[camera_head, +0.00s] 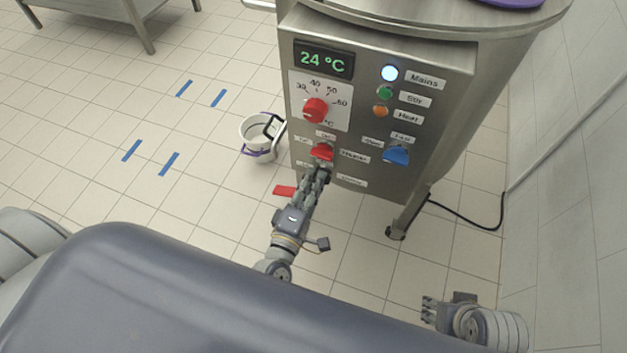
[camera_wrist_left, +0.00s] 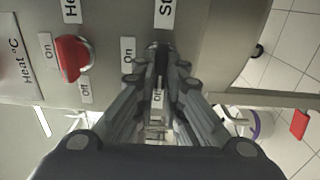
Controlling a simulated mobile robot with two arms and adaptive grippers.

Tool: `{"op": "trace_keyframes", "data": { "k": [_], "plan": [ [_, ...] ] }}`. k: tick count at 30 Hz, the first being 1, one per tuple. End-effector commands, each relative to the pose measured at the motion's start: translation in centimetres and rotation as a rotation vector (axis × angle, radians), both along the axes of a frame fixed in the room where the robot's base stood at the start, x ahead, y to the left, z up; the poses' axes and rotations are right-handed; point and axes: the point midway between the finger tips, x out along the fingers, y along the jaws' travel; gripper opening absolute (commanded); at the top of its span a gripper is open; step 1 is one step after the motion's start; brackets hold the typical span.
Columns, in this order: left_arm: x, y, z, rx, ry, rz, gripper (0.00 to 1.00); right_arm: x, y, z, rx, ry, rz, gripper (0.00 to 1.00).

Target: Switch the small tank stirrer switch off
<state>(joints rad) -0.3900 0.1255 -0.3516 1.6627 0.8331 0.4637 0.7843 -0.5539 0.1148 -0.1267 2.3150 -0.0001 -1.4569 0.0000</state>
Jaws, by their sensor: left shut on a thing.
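The stirrer switch is a dark knob (camera_wrist_left: 163,58) between my left fingertips in the left wrist view; its label is partly cut off. In the head view my gripper hides it, low on the tank's control panel (camera_head: 352,105). My left gripper (camera_head: 321,172) is shut on it; it also shows in the left wrist view (camera_wrist_left: 160,76). An "On" label (camera_wrist_left: 128,50) sits on one side, and an "Off" label (camera_wrist_left: 158,97) shows between the fingers. The green Stir lamp (camera_head: 385,93) is dimmer than the bright Mains lamp (camera_head: 390,73). My right gripper (camera_head: 428,309) is open and empty, away from the panel.
The red heater switch (camera_head: 322,152) sits just above my left gripper. A blue switch (camera_head: 396,155) is to the right, a red temperature dial (camera_head: 316,110) above. A bucket (camera_head: 256,136) stands on the floor left of the tank. A cable (camera_head: 470,221) runs right.

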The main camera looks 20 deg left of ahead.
Motion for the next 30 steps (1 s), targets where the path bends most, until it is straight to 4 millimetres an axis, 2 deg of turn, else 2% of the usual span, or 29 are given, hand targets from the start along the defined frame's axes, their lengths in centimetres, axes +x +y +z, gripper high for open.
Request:
{"op": "trace_keyframes", "data": {
  "k": [1,3,12,16,20,30],
  "plan": [
    [0.0,0.0,-0.1,-0.004,0.002,0.001,0.14,0.0,0.0,-0.1,0.000,0.002,0.000,0.40],
    [0.0,0.0,-0.1,-0.004,0.001,0.001,0.30,-0.1,0.0,-0.1,-0.002,0.003,0.001,0.40],
    [0.0,0.0,0.0,-0.001,0.001,0.001,0.30,-0.2,-0.1,-0.4,-0.005,0.008,0.003,0.40],
    [-0.6,0.0,-0.1,0.000,0.002,0.000,0.30,-0.2,-0.1,-0.3,-0.004,0.009,0.003,0.40],
    [-2.5,0.0,-0.1,-0.001,0.004,-0.001,0.30,-0.2,0.0,-0.3,-0.002,0.007,0.003,0.40],
    [-9.6,0.3,-0.1,-0.001,0.005,0.000,0.30,-0.1,0.0,-0.2,-0.001,0.005,0.002,0.40]
  ]
}}
